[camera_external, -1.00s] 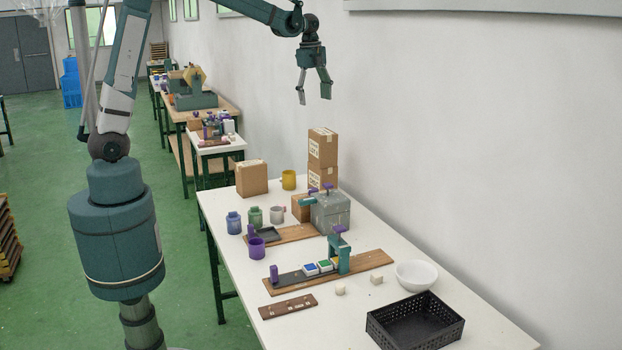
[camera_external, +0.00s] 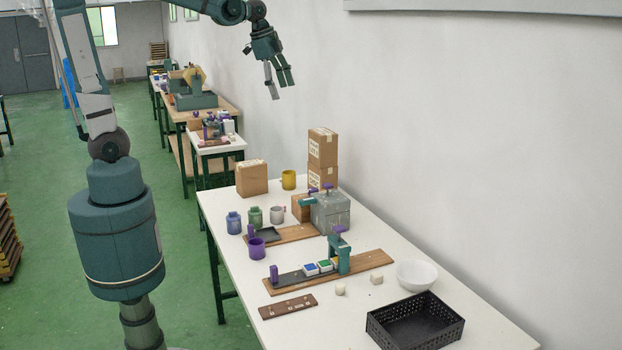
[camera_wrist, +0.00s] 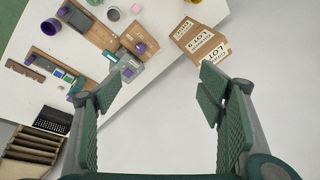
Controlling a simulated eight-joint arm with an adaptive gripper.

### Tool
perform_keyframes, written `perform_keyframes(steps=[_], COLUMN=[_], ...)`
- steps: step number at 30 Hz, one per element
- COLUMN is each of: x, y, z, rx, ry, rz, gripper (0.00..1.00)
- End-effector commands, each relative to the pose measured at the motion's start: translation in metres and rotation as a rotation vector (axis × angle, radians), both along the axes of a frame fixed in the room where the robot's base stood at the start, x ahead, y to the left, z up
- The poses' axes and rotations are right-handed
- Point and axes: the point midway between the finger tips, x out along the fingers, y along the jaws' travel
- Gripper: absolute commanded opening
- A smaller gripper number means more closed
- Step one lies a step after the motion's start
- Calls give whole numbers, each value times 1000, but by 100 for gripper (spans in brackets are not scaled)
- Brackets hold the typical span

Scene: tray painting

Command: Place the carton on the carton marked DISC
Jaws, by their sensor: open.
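A brown carton (camera_external: 252,179) stands alone at the far left end of the white table. Two more brown cartons are stacked near the wall, an upper carton (camera_external: 323,149) on a lower carton (camera_external: 322,178). In the wrist view, labelled cartons (camera_wrist: 205,47) show beyond the fingers, at the top right of centre. My gripper (camera_external: 281,88) is open and empty, tilted in the air above and behind the cartons, well clear of them. Its two fingers are wide apart in the wrist view (camera_wrist: 157,112).
The table (camera_external: 365,230) holds a yellow mug (camera_external: 289,180), a grey machine box (camera_external: 330,213) beside the stack, jars, a purple mug (camera_external: 257,248), a wooden board with a teal fixture (camera_external: 340,255), a white bowl (camera_external: 417,274) and a black basket (camera_external: 415,322). The wall bounds the right.

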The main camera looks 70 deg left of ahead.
Motion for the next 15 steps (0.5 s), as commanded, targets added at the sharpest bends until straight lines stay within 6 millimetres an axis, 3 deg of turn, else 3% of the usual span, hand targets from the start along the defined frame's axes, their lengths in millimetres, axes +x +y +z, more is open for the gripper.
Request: perform_keyframes(steps=[15], x=[-98], y=[-33], z=[-9], rx=[-116], ry=[-126], rz=[272], gripper=[68])
